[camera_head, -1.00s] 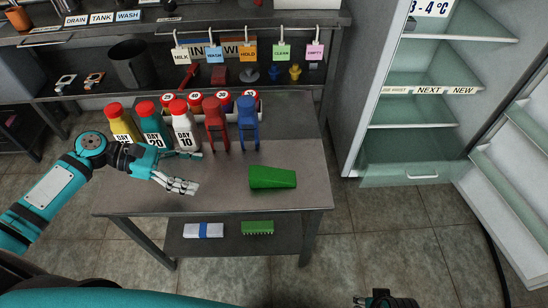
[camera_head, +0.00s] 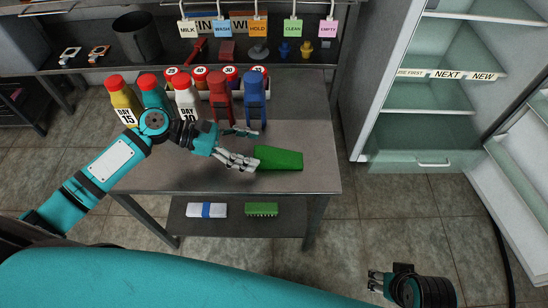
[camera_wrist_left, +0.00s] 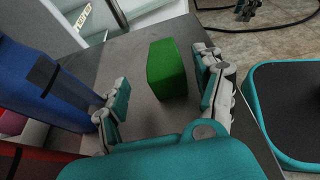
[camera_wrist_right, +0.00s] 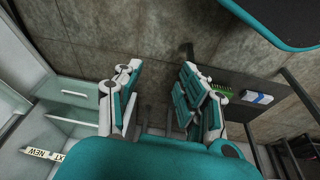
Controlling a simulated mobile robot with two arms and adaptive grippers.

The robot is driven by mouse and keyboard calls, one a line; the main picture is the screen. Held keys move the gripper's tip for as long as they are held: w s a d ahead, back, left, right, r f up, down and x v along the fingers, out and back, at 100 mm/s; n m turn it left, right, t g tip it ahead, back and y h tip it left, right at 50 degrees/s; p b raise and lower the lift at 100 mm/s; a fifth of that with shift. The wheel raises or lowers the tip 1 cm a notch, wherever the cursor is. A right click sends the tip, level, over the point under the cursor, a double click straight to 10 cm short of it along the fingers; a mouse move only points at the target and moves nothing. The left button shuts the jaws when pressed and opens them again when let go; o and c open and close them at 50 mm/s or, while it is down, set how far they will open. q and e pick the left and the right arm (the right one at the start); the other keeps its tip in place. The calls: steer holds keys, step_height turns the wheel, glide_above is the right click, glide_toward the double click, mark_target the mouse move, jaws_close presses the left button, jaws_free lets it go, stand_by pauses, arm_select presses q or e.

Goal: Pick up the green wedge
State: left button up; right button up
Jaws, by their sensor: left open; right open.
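The green wedge (camera_head: 280,158) lies on the grey metal table, toward its right side. It also shows in the left wrist view (camera_wrist_left: 167,70), ahead of and between the fingers. My left gripper (camera_head: 248,147) is open, with its fingertips at the left end of the wedge; I cannot tell if they touch it. In the left wrist view the left gripper's fingers (camera_wrist_left: 162,98) are spread with nothing between them but table and the wedge beyond. My right gripper (camera_head: 376,283) is open and empty over the floor, right of the table; its fingers (camera_wrist_right: 155,100) show in the right wrist view.
Red (camera_head: 219,103) and blue (camera_head: 253,98) upright clamps stand behind the wedge, beside several bottles (camera_head: 122,97). The table (camera_head: 300,182) is clear at front. A brush (camera_head: 261,209) and a white-blue bundle (camera_head: 206,210) lie on its lower shelf. An open fridge (camera_head: 425,100) stands right.

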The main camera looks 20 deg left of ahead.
mark_target(268, 153)
arm_select(q)
steer(key=x, duration=0.3)
steer(key=b+x, duration=0.1)
steer(key=x, duration=0.1)
steer(key=shift+s, duration=0.3)
steer(key=c, duration=1.3)
arm_select(e)
steer(key=v, duration=0.4)
steer(key=shift+r, duration=0.1)
